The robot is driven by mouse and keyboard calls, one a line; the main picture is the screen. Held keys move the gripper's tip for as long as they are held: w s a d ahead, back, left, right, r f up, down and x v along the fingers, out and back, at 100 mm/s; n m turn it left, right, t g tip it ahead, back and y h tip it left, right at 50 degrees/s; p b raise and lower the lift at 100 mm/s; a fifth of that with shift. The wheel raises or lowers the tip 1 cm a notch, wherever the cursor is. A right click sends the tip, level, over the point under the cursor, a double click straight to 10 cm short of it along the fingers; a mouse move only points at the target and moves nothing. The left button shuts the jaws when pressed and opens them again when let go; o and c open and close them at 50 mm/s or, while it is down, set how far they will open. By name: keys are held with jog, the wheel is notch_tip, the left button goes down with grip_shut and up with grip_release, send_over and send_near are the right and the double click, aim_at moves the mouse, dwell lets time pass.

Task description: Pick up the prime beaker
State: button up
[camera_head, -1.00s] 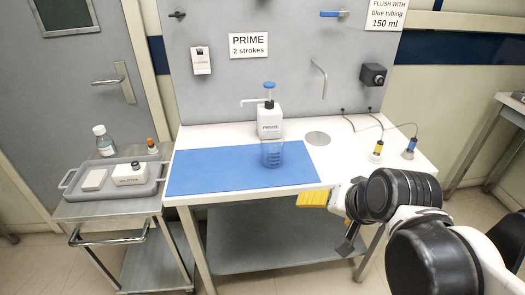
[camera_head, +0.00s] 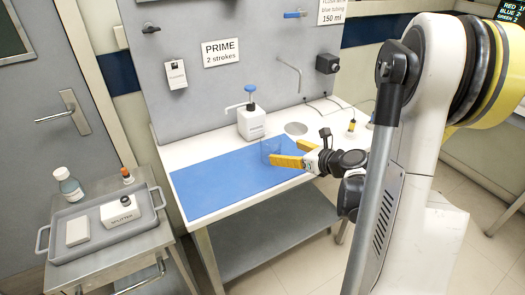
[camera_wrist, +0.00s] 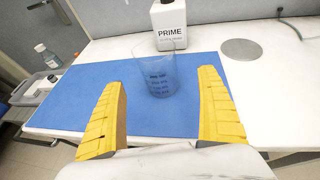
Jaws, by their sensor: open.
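The prime beaker (camera_wrist: 160,78) is a clear, bluish vessel with dark volume marks. It stands upright on the blue mat (camera_wrist: 75,97), in front of the white PRIME bottle (camera_wrist: 170,22). In the head view the beaker (camera_head: 269,150) is partly covered by my yellow fingers. My gripper (camera_wrist: 165,108) is open, with one yellow finger to each side of the beaker's line in the wrist view. The beaker appears ahead of the fingertips, between them; the exact gap is hard to tell. The PRIME pump bottle (camera_head: 251,122) has a blue top and a spout pointing left.
A side cart with a grey tray (camera_head: 52,258) stands at the left, holding the splitter box (camera_head: 120,216) and small bottles. A round grey disc (camera_head: 296,128) lies right of the bottle. The mat's left part is clear. The panel stands behind the table.

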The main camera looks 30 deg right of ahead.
aim_at(270, 147)
jog(key=x, duration=0.2)
jog(key=shift+w+f, duration=0.25)
jog(key=shift+w, duration=0.1)
jog(key=b+x, duration=0.1)
jog(key=x, duration=0.1)
jog(key=b+x, duration=0.1)
jog(key=x, duration=0.2)
jog(key=shift+w+a+r+b, duration=0.1)
jog(key=shift+w+a+b, duration=0.25)
jog(key=shift+w+b, duration=0.05)
jog(key=shift+s+r, duration=0.1)
jog(key=shift+c, duration=0.5)
jog(key=c, duration=1.2)
